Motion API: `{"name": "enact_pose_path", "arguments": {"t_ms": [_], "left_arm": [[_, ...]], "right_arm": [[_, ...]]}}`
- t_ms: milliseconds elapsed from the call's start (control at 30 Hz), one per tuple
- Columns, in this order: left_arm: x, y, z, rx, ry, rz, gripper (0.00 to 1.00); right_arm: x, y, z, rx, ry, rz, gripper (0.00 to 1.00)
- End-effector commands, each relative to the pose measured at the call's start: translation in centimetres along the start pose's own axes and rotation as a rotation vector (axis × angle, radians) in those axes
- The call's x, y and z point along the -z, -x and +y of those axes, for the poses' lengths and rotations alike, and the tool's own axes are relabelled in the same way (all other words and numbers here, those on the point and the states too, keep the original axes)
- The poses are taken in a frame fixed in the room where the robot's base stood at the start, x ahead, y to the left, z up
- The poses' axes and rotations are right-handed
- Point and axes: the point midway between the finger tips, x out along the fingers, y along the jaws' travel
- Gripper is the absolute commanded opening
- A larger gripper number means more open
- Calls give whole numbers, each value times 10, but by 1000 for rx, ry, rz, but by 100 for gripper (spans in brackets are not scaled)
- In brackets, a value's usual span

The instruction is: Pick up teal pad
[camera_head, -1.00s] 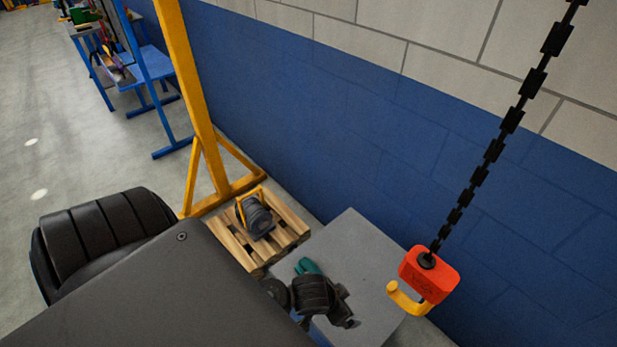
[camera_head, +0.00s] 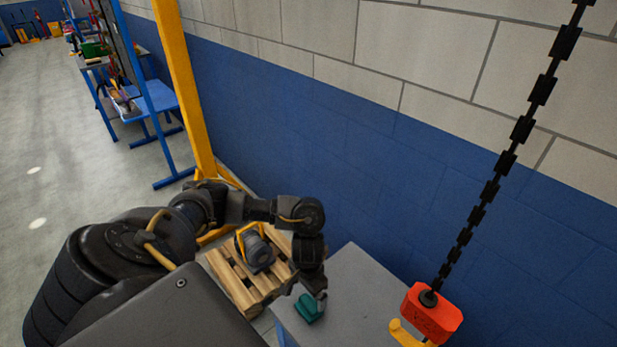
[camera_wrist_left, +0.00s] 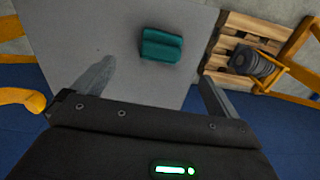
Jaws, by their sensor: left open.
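The teal pad (camera_head: 307,310) lies on the grey tabletop (camera_head: 365,285) near its left edge. My left gripper (camera_head: 319,299) is right over or beside the pad and partly hides it in the head view. In the left wrist view the pad (camera_wrist_left: 160,46) sits ahead of the open left gripper (camera_wrist_left: 156,74), in line with the gap between its two fingers. The fingers appear empty and apart from the pad. My right gripper is not in view.
A wooden pallet (camera_head: 237,288) with a dark motor-like unit (camera_head: 258,250) and yellow frame stands left of the table. A red hoist block (camera_head: 431,312) with a yellow hook hangs by a chain at the right. The blue wall is behind.

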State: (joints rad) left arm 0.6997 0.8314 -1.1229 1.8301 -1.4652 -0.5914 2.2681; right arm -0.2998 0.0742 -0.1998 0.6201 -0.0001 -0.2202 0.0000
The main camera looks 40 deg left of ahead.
Motion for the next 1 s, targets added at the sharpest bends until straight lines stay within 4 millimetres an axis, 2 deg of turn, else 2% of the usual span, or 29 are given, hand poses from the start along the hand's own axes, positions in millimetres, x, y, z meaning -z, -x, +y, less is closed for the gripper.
{"name": "enact_pose_path", "arguments": {"t_ms": [67,267,433,667,1000], "left_arm": [[0,-4,0,0,1,-1,98],[-1,-37,1,-3,2,-2,98],[0,-54,0,-2,0,0,98],[1,-59,0,-2,-1,2,98],[8,-104,-4,-2,-1,1,98]], "right_arm": [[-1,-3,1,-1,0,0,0],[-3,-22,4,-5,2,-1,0],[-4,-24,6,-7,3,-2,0],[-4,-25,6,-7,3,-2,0],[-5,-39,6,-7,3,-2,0]]}}
